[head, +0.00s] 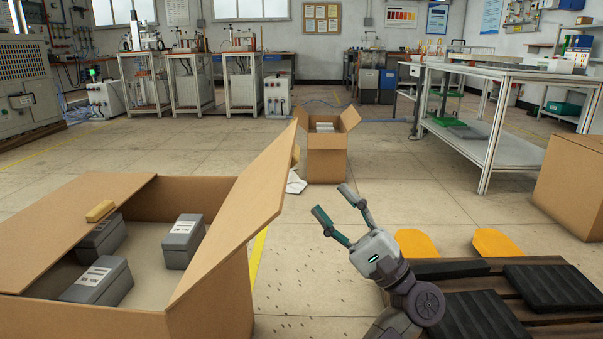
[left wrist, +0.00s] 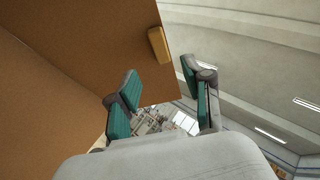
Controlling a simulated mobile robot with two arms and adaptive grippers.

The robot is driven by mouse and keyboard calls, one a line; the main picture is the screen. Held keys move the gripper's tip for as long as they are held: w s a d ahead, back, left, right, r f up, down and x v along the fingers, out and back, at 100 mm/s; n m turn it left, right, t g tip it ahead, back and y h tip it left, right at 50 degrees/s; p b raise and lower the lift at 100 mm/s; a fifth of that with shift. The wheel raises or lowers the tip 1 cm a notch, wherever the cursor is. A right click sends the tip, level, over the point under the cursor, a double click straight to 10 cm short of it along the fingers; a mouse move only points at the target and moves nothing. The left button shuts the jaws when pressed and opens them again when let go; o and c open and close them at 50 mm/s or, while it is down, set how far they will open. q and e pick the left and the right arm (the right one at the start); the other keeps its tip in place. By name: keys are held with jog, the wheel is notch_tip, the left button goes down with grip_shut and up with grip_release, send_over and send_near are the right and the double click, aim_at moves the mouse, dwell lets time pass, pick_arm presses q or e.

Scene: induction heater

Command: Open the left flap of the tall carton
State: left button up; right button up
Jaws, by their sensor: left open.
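A large brown carton (head: 212,311) stands at the front left in the head view. In the left wrist view, a brown flap (left wrist: 75,65) with a tan tab (left wrist: 158,45) is beyond the open fingers (left wrist: 160,78). My right gripper is out of view.
Grey labelled boxes (head: 184,240) sit inside the carton. A smaller open carton (head: 327,161) stands farther back, and another carton (head: 572,187) at the right. A dark slatted pallet (head: 470,285) is at lower right. The floor between is mostly clear.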

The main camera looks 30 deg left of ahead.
pick_arm(q)
jog(key=b+x, duration=0.2)
jog(key=x, duration=0.7)
jog(key=shift+a, duration=0.2)
jog(key=shift+r, duration=0.1)
grip_shut()
